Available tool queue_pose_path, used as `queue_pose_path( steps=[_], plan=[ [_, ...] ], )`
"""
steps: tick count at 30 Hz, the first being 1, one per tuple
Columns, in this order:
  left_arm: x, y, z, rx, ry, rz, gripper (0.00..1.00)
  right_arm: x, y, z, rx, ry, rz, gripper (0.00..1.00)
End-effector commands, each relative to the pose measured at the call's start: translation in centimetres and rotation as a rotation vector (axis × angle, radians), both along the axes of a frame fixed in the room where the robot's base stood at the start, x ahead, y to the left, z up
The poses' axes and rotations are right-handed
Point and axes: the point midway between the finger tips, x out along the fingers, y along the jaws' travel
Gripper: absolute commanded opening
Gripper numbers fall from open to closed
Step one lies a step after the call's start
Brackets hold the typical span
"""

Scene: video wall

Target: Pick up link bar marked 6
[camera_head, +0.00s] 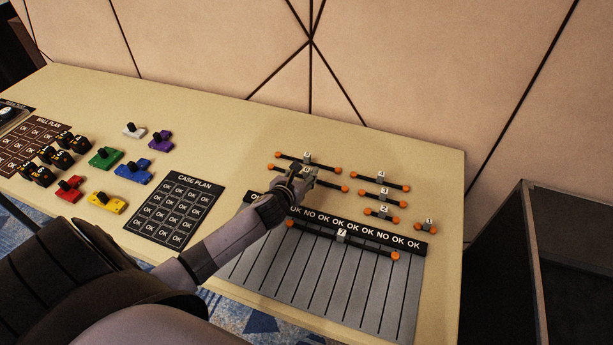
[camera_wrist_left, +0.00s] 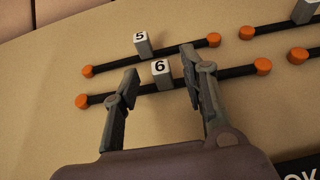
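Link bar 6, a black rod with orange ends and a grey block marked 6, lies on the table; its right part shows in the head view (camera_head: 332,184), the rest mostly behind my gripper. In the left wrist view its block (camera_wrist_left: 161,72) stands between the two fingers. My left gripper (camera_head: 308,173) is open over the bar's middle, one finger on each side of the block with gaps; in the left wrist view its fingertips (camera_wrist_left: 159,60) reach past the block. I cannot tell how high they are above the table. My right gripper is not in view.
Link bar 5 (camera_head: 322,165) lies close behind bar 6. Shorter bars marked 4 (camera_head: 395,185), 3, 2 and 1 (camera_head: 420,228) lie to the right. Bar 7 (camera_head: 370,247) lies across the grey striped panel (camera_head: 345,290) in front. The CASE PLAN board (camera_head: 178,208) and coloured blocks are left.

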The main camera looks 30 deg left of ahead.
Motion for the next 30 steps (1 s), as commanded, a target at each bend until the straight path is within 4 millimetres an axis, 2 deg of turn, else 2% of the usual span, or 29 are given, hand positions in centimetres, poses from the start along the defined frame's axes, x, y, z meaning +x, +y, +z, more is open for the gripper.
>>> queue_pose_path(
  steps=[6,15,30],
  plan=[
    [2.3,0.4,-0.9,0.0,-0.001,0.001,0.4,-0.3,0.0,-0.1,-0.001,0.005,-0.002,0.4],
    [2.6,0.5,-1.1,0.0,0.0,0.0,0.4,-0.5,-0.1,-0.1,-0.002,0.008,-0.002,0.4],
    [2.6,0.5,-1.1,0.0,0.0,0.0,0.07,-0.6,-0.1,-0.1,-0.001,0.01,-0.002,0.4]
  ],
)
